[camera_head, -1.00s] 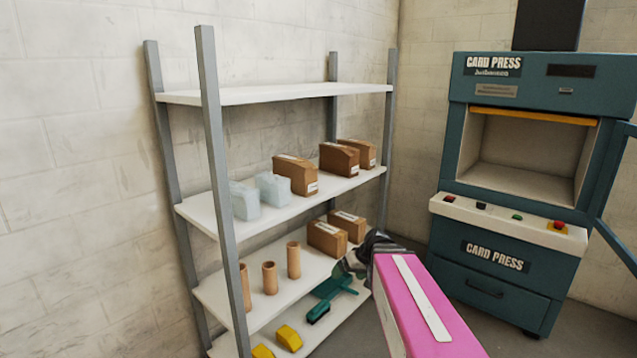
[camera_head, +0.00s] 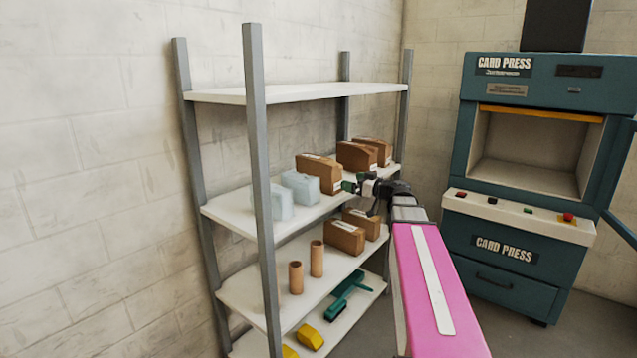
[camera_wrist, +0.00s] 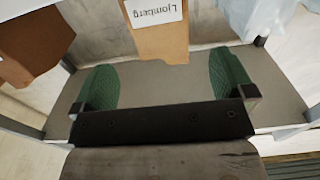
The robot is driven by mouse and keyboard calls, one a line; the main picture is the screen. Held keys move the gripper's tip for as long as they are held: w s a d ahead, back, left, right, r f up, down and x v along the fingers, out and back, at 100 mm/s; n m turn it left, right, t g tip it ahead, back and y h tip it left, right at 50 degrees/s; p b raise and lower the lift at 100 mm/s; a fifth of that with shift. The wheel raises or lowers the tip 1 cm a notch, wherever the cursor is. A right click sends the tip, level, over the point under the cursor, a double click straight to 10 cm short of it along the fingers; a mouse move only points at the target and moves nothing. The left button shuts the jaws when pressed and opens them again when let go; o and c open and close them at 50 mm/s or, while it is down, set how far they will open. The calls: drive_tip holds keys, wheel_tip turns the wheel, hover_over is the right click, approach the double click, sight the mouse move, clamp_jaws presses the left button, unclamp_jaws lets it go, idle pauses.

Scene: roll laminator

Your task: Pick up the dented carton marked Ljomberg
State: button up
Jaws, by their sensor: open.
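The brown carton (camera_head: 318,172) with a sloping, uneven top stands on the middle shelf, beside the pale blue blocks. In the wrist view this carton (camera_wrist: 160,42) appears upside down, with a white label reading Ljomberg. My gripper (camera_head: 350,184) is at the front edge of that shelf, close to the carton's right side in the head view. In the wrist view my gripper's green fingers (camera_wrist: 164,78) are spread wide and empty, with the carton ahead, in line with the gap. The carton's far side is hidden.
Two pale blue blocks (camera_head: 300,187) stand left of the carton. More brown cartons (camera_head: 357,156) stand to its right; one shows in the wrist view (camera_wrist: 35,45). The upper shelf (camera_head: 300,92) is above, and a grey post (camera_head: 262,180) stands at the front left.

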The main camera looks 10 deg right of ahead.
drive_tip(key=x, duration=0.7)
drive_tip(key=shift+w+a+f, duration=0.2)
drive_tip(key=shift+w+a, duration=0.05)
drive_tip(key=c, duration=0.9)
